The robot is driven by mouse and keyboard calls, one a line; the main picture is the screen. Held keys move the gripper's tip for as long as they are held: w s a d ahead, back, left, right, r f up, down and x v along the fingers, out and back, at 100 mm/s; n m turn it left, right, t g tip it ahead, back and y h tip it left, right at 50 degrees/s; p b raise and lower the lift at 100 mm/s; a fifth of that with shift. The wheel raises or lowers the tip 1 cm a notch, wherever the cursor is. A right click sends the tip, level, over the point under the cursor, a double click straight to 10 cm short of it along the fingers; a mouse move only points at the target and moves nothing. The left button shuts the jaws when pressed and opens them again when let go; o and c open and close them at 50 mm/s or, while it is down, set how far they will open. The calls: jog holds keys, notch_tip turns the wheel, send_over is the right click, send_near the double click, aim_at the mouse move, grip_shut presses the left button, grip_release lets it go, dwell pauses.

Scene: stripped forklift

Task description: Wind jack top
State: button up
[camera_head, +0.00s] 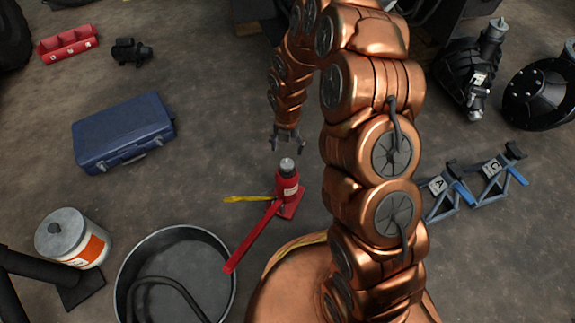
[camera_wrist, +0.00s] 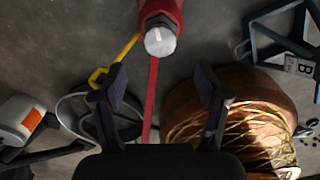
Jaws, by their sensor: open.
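A red bottle jack (camera_head: 287,185) stands upright on the floor in the middle of the head view, with a long red handle (camera_head: 250,238) reaching toward the lower left. Its round metal top (camera_head: 287,164) also shows in the wrist view (camera_wrist: 160,41), with a pale mark across it. My gripper (camera_head: 288,146) is just above and behind the jack top in the head view, apart from it. In the wrist view my gripper (camera_wrist: 160,90) is open and empty, its fingers wide apart, with the jack top beyond the fingertips near the upper middle.
A yellow tool (camera_head: 248,199) lies beside the jack. A round black pan (camera_head: 175,275) with a hose and a white-orange canister (camera_head: 73,238) are at lower left. A blue case (camera_head: 124,132) is farther left. Blue-grey stands (camera_head: 492,172) are at right. Floor between case and jack is clear.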

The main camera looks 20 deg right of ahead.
aim_at(287, 163)
notch_tip(287, 163, down, 8)
jog(key=b, duration=0.3)
dwell(0.3)
jog(key=c, duration=1.2)
